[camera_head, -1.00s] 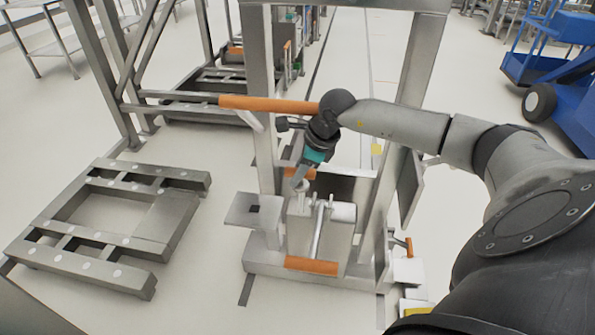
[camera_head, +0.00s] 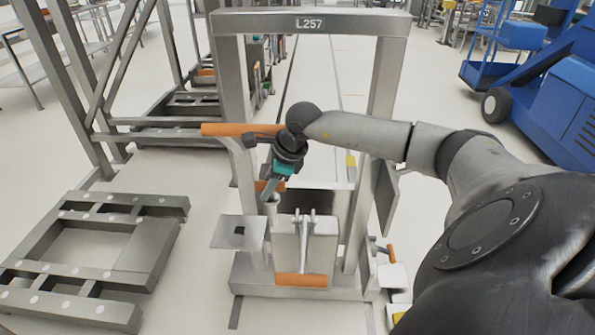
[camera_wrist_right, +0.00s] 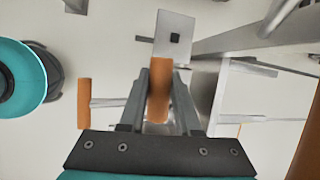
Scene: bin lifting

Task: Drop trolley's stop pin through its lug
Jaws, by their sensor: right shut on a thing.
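My right gripper (camera_head: 268,196) hangs over the trolley frame and is shut on an orange-handled piece, which I take to be the stop pin. Its orange grip (camera_wrist_right: 158,95) lies between the two fingers in the right wrist view. The pin's shank is hidden. A flat grey plate with a dark square hole, apparently the lug (camera_head: 221,231), sticks out left of the grey box, below and left of the gripper. The plate (camera_wrist_right: 185,24) also shows beyond the fingertips in the wrist view. The pin appears apart from the hole. My left gripper is out of view.
The upright frame (camera_head: 310,22), marked L257, stands around the work area. An orange bar (camera_head: 240,130) is close to my wrist. The grey box (camera_head: 320,250) has an orange-ended lever (camera_head: 301,281). A low grey pallet frame (camera_head: 90,270) lies left; a blue vehicle (camera_head: 555,90) stands right.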

